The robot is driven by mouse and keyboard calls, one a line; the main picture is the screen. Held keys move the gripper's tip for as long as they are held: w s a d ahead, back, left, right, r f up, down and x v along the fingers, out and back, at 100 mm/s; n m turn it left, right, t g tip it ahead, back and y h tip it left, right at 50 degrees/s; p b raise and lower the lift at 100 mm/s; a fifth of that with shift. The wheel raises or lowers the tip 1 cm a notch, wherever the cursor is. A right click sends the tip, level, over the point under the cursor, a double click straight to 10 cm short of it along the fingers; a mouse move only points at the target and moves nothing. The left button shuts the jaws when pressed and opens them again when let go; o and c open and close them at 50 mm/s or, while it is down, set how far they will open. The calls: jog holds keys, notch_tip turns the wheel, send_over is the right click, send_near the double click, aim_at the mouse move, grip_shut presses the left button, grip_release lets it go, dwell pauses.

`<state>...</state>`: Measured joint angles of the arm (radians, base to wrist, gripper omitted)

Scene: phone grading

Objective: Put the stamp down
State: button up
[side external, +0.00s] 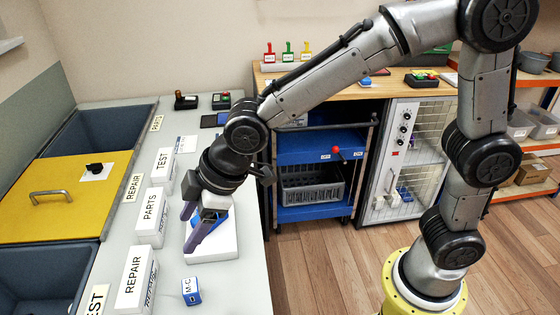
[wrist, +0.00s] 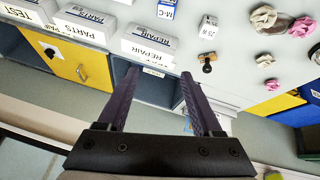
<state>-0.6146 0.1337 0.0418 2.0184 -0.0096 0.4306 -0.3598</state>
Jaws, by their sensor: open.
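My gripper (side external: 194,228) is low over a white slab (side external: 228,243) on the grey counter, its two purple fingers pointing down and apart. In the wrist view the open fingers (wrist: 157,88) have nothing visible between them. A small item with a dark base and a brown knob (wrist: 207,61), which looks like the stamp, stands on the counter in the wrist view, beyond the right finger and apart from it. I do not make out this item in the side view. What lies on the slab behind the fingers is partly hidden.
White labelled boxes (side external: 150,215) line the counter beside sunken bins, one with a yellow lid (side external: 62,200). A blue M-C box (side external: 191,291) sits in front of the slab. Crumpled pale pieces (wrist: 264,17) and a small white box (wrist: 208,27) show in the wrist view.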

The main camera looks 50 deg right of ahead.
jog(key=s+d+r+m+h, duration=0.1)
jog(key=s+d+r+m, duration=0.2)
jog(key=d, duration=0.5)
jog(key=s+d+r+m+h, duration=0.1)
jog(key=s+d+r+m, duration=0.15)
jog(key=d, duration=0.45)
jog(key=s+d+m+h, duration=0.1)
jog(key=s+d+m, duration=0.4)
jog(key=s+d, duration=0.5)
jog(key=s, duration=0.4)
jog(key=shift+s+d+f+m+t, duration=0.3)
jog(key=shift+s+d+m, duration=0.05)
jog(key=shift+s, duration=0.05)
